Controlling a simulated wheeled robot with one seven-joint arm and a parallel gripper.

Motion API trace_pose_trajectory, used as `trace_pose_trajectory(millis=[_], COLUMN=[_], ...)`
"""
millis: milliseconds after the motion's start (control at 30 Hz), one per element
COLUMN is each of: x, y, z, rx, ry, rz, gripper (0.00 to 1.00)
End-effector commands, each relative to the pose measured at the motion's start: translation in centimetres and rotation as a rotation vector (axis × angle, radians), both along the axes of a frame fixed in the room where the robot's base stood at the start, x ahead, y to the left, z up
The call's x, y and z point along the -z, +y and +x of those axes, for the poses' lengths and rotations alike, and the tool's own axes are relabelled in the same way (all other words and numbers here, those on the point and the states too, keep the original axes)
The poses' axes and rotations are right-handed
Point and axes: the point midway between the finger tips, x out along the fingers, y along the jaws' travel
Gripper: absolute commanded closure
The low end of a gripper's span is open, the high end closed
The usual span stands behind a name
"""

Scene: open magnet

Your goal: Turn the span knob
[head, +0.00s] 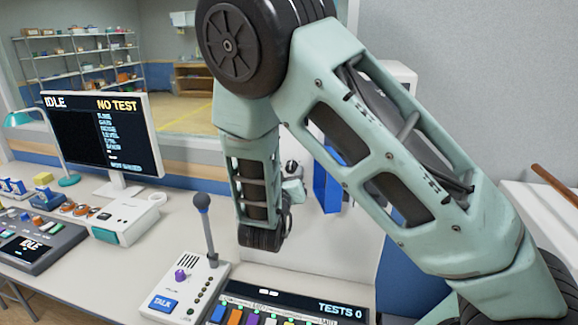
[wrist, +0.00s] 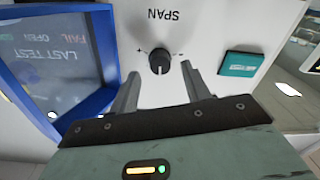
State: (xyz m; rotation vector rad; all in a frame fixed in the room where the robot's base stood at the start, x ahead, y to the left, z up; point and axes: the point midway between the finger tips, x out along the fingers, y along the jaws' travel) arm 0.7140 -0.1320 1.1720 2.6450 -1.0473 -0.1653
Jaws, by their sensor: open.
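The span knob (wrist: 160,60) is a round black knob with a white pointer line, on a white panel in the wrist view. The label SPAN shows upside down above it, with a plus mark to its left and a minus mark to its right. The pointer line runs toward the bottom of the picture. My gripper (wrist: 160,76) is open, with one grey finger to each side of the knob in the picture, apart from it. I cannot tell whether the fingertips reach the knob's depth. In the head view the knob (head: 292,167) shows small beside my arm.
A blue-framed screen (wrist: 88,45) stands left of the knob in the wrist view; a teal button (wrist: 241,64) is to the right. In the head view, a microphone box (head: 188,285), a monitor (head: 105,130) and a button console (head: 290,305) occupy the desk.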

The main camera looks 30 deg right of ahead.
Motion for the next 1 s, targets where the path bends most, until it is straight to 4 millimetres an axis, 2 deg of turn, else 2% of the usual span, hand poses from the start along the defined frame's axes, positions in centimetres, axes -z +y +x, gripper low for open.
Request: trace_pose_trajectory(millis=[200, 533, 567, 700, 1000], x=[0.0, 0.0, 0.0, 0.0, -0.1], y=[-1.4, -1.6, -1.6, -1.6, -1.5], z=[1.5, 1.8, 1.8, 1.7, 1.7], rx=[-0.001, -0.001, -0.001, -0.001, -0.002], ry=[0.000, 0.000, 0.000, 0.000, 0.018], rz=[0.000, 0.001, 0.001, 0.001, -0.016], gripper=[0.53, 0.53, 0.58, 0.97, 0.97])
